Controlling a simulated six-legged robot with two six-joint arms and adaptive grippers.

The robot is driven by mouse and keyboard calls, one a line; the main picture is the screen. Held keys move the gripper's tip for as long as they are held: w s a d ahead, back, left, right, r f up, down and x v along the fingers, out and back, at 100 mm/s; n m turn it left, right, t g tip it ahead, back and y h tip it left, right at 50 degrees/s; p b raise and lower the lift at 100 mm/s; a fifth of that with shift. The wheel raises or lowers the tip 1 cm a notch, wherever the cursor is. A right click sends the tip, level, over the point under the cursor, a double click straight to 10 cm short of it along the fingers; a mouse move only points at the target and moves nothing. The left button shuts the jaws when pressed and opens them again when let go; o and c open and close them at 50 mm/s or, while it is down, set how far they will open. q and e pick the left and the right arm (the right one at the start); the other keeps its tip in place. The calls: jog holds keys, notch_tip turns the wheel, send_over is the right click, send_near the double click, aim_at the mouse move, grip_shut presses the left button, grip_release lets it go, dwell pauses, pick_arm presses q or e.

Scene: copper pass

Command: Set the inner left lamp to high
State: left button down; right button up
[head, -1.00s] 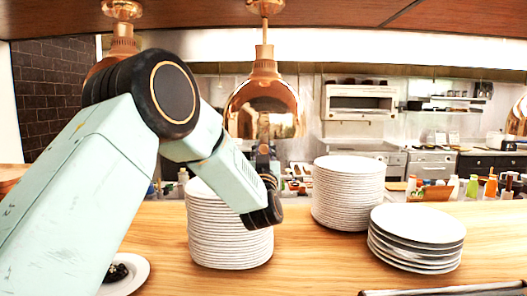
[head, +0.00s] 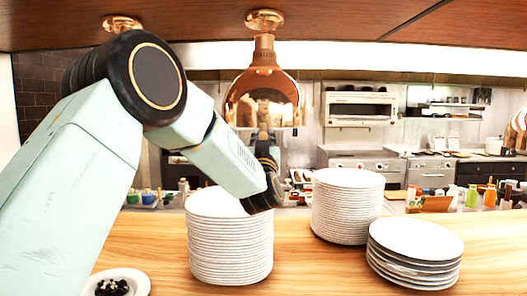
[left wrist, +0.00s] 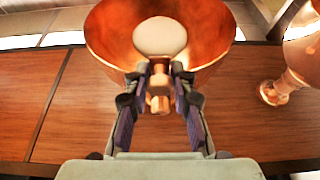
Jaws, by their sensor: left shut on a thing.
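The copper lamp in the middle of the head view (head: 262,98) hangs from a round ceiling mount, its shade close beneath it with little rod showing. I take it to be the inner left lamp. My left gripper (head: 264,140) is below the shade, reaching up. In the left wrist view, my left gripper (left wrist: 160,72) is shut on a small copper knob (left wrist: 159,100) at the lamp. The open shade (left wrist: 105,35) and its white bulb (left wrist: 160,37) show beyond the fingers. My right gripper is not in view.
Another lamp's mount (head: 122,24) shows at left, the rest hidden by my arm. A further lamp (head: 517,130) is at the right edge. Plate stacks (head: 230,240), (head: 347,205), (head: 414,255) and a plate of dark food (head: 138,284) stand on the wooden counter (head: 320,270).

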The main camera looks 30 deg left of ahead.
pick_arm(q)
jog(key=shift+r, duration=0.5)
jog(key=c, duration=1.5)
grip_release()
jog(key=o, duration=0.4)
jog(key=shift+s+d, duration=0.15)
jog(key=shift+s, duration=0.05)
jog(key=shift+w+f, duration=0.1)
jog(key=shift+f, duration=0.1)
jog(key=shift+s+d+f, duration=0.15)
jog(key=shift+s+f, duration=0.1)
jog(key=shift+f, duration=0.1)
jog(key=v, duration=1.1)
jog(key=shift+s+r, duration=0.2)
jog(key=shift+r, duration=0.05)
